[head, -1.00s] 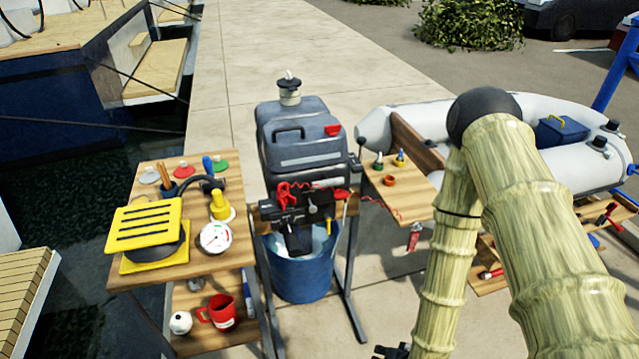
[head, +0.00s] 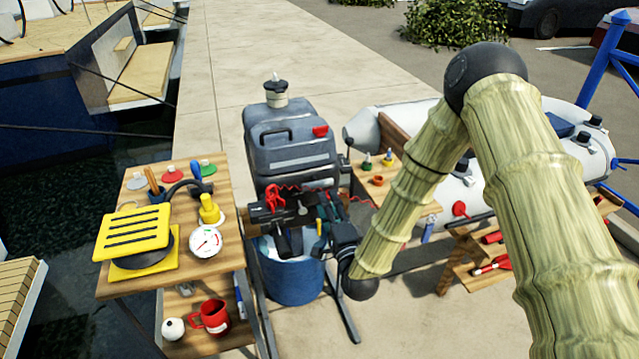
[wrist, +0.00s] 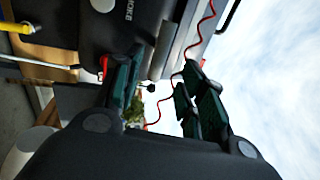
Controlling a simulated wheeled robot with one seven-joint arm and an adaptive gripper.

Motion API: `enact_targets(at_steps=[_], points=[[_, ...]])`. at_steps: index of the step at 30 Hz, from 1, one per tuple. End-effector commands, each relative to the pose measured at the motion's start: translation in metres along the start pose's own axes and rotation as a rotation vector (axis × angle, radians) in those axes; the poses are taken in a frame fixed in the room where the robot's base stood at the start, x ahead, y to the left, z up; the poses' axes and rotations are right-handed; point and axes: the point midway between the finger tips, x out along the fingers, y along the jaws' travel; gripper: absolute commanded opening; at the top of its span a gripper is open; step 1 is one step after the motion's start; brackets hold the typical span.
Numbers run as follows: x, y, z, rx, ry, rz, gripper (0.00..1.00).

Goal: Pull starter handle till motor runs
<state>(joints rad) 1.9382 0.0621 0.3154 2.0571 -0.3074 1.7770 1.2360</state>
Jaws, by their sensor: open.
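The grey outboard motor (head: 290,150) stands upright in the middle of the head view, its lower part in a blue bucket (head: 290,283). A red part (head: 320,131) shows on its front cowl. I cannot tell for sure which part is the starter handle. My gripper (head: 326,208) is at the motor's right front side, below the cowl, partly hidden by my wrist. In the wrist view my gripper (wrist: 162,82) is open with no object clearly held. A small dark knob (wrist: 151,88) shows between the fingers, and a red cord (wrist: 172,85) runs behind them. Contact cannot be told.
A wooden table (head: 222,262) at left holds a yellow slatted item (head: 135,231), a gauge (head: 206,242) and a red mug (head: 211,317). A small wooden shelf (head: 365,185) with bottles stands right of the motor. An inflatable boat (head: 470,155) lies behind it.

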Motion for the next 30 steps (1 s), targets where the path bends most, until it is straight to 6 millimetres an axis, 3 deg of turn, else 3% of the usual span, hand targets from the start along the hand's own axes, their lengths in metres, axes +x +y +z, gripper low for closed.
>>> enact_targets(at_steps=[6, 13, 19, 28, 30], points=[[0.038, -0.002, 0.000, -0.003, -0.001, -0.001, 0.41], [0.067, -0.001, 0.001, -0.003, -0.001, 0.001, 0.41], [0.079, 0.000, 0.000, -0.003, 0.000, 0.001, 0.41], [0.080, 0.001, 0.000, -0.003, 0.000, 0.002, 0.41], [0.080, 0.001, 0.000, -0.003, 0.000, 0.002, 0.30]])
